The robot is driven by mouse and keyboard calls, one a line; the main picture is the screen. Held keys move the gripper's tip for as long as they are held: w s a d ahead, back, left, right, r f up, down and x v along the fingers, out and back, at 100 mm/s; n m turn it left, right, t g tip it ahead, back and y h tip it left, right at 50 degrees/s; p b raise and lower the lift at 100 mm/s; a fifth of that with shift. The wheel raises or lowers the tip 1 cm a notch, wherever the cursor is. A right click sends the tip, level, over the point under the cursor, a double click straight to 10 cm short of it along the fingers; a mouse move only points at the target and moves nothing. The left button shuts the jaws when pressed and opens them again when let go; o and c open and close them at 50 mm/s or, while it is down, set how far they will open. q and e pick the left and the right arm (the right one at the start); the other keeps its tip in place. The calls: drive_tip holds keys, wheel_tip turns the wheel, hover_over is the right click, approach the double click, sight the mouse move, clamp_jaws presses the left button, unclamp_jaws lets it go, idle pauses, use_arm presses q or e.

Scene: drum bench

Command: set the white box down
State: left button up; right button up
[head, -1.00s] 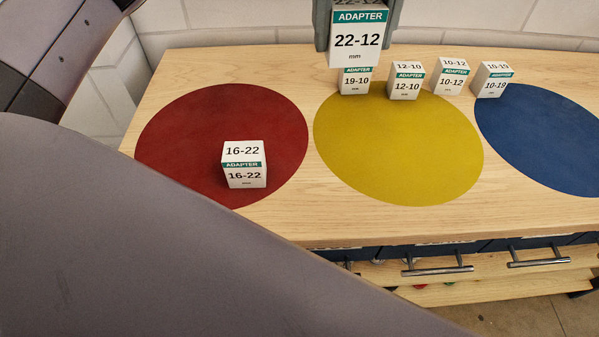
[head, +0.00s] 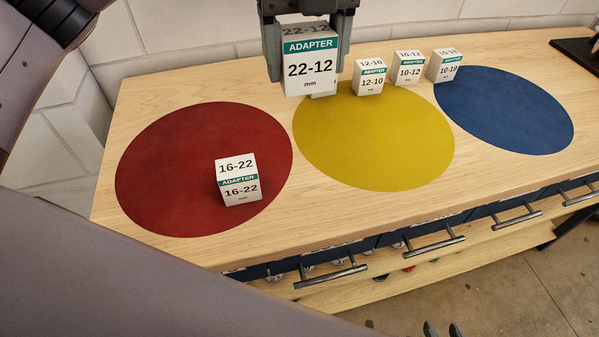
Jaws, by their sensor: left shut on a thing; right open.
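A white box (head: 309,70) with a green ADAPTER band, labelled 22-12, is held in my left gripper (head: 308,30) at the top of the head view. The jaws are shut on its two sides. It appears above the bench, near the back edge of the yellow disc. My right gripper (head: 442,329) shows only as two dark, separated fingertips at the bottom edge, open and empty, low in front of the bench.
A 16-22 box (head: 238,180) stands on the red disc (head: 165,170). Boxes 12-10 (head: 369,77), 10-12 (head: 410,68) and 10-19 (head: 445,66) stand along the back. Another box (head: 323,95) is mostly hidden behind the held one. The yellow disc (head: 375,145) and blue disc (head: 510,110) are largely bare.

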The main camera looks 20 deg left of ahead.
use_arm(q)
wheel_tip(320, 180, down, 19)
drive_tip(key=shift+f, duration=0.1)
idle(0.3)
drive_tip(key=shift+f, duration=0.15)
drive_tip(key=o, duration=1.2)
wheel_tip(320, 180, up, 12)
drive_tip(key=shift+r, duration=0.25)
drive_tip(key=shift+s+f, duration=0.1)
